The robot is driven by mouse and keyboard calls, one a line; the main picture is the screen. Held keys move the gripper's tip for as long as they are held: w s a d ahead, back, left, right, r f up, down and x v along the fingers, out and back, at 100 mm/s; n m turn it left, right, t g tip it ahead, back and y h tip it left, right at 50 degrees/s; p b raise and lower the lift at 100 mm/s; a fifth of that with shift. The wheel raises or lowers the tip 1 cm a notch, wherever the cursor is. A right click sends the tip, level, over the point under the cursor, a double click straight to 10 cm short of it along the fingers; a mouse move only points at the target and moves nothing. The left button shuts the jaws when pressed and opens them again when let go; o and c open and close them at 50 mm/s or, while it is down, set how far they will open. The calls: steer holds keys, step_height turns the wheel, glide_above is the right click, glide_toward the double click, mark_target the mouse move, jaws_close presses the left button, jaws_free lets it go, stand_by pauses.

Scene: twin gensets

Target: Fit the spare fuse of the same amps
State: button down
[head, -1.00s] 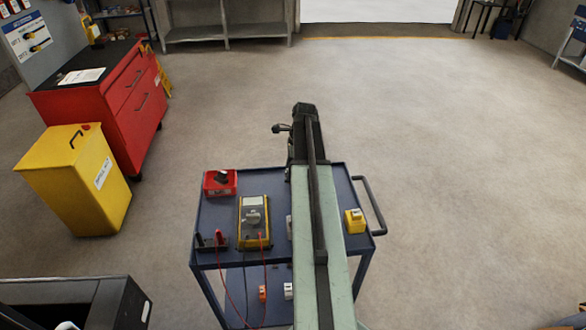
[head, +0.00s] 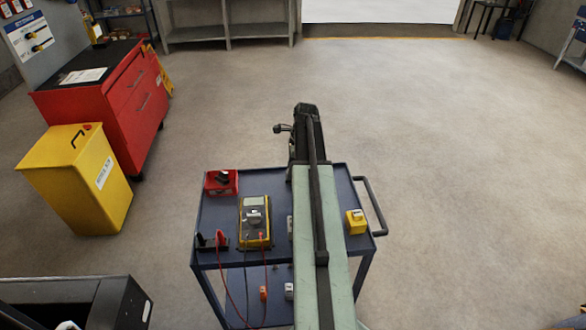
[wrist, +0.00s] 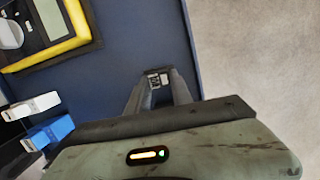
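In the wrist view my gripper (wrist: 160,82) has its two fingers drawn together on a small grey-white block with dark marks, seemingly a fuse (wrist: 158,78). Its rating is too small to read. The fingertips are over the blue cart top, close to its edge. A white fuse-like block (wrist: 40,104) and a blue one (wrist: 54,130) lie at the left, apart from the fingers. A pale block (head: 290,227) shows just left of the arm.
A yellow multimeter (head: 254,222) with leads, a red box (head: 221,183) and a red-and-black item (head: 212,241) stand on the cart's left. A yellow block (head: 356,221) is at its right. A yellow bin (head: 75,180) and red cabinet (head: 120,100) stand left. The floor right is clear.

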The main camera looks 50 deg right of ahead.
steer(key=shift+r+p, duration=4.15)
steer(key=shift+f, duration=0.1)
